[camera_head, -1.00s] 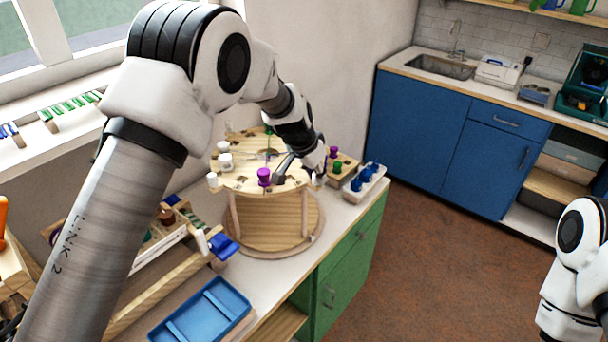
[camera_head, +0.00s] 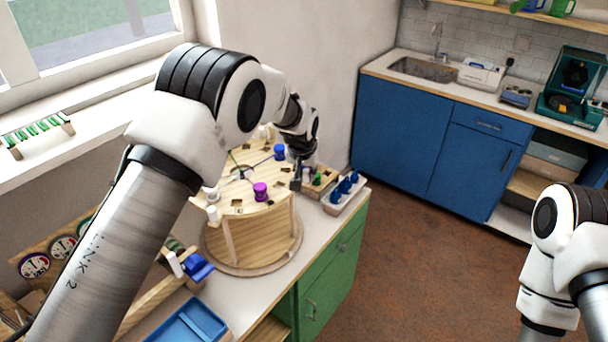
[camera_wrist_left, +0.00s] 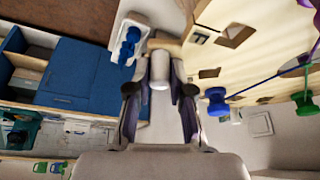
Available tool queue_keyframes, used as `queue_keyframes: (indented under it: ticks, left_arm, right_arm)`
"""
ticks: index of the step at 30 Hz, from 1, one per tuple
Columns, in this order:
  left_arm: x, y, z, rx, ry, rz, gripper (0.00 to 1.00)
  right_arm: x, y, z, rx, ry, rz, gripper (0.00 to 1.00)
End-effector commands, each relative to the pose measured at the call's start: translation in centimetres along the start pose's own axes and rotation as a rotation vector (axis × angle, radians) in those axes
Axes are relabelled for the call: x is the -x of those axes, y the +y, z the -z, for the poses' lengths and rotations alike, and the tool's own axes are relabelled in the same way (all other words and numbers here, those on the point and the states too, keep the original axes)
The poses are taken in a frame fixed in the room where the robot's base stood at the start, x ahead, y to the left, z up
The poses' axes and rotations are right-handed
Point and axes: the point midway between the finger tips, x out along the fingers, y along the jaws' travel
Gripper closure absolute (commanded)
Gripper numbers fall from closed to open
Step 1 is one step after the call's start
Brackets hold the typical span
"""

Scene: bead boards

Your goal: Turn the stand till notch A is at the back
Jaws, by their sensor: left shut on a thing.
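The stand (camera_head: 265,236) is a round wooden turntable on the counter; its top carries a purple spool (camera_head: 260,191), a blue spool (camera_head: 279,152) and white pegs (camera_head: 211,194). Small dark marks and notches line its rim; I cannot read which one is A. My left gripper (camera_head: 299,184) is at the stand's right rim. In the wrist view this gripper (camera_wrist_left: 160,88) is shut on a white peg (camera_wrist_left: 160,69), with the stand top (camera_wrist_left: 265,60) beside it. My right arm shows at the right, but its gripper is out of view.
A white holder with blue pegs (camera_head: 345,188) and a green spool (camera_head: 317,179) stand close to the right of the stand. A blue tray (camera_head: 190,325) lies in front at the left. The counter's front edge runs above the green cabinet (camera_head: 335,262).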

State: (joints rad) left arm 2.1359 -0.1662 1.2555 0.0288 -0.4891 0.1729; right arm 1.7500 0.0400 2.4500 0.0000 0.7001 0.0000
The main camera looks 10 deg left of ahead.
Motion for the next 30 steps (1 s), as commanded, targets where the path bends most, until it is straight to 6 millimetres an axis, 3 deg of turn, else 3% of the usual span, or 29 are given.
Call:
queue_keyframes:
  ticks: [18, 30]
  left_arm:
    - [-2.3, -0.7, 4.0, 0.255, -0.005, 0.106, 1.00]
    - [-2.6, -1.1, 5.2, 0.319, -0.005, 0.132, 1.00]
  right_arm:
    - [-1.6, 0.0, 0.0, 0.000, 0.000, 0.000, 0.60]
    - [-2.0, 0.0, 0.0, 0.000, 0.000, 0.000, 0.60]
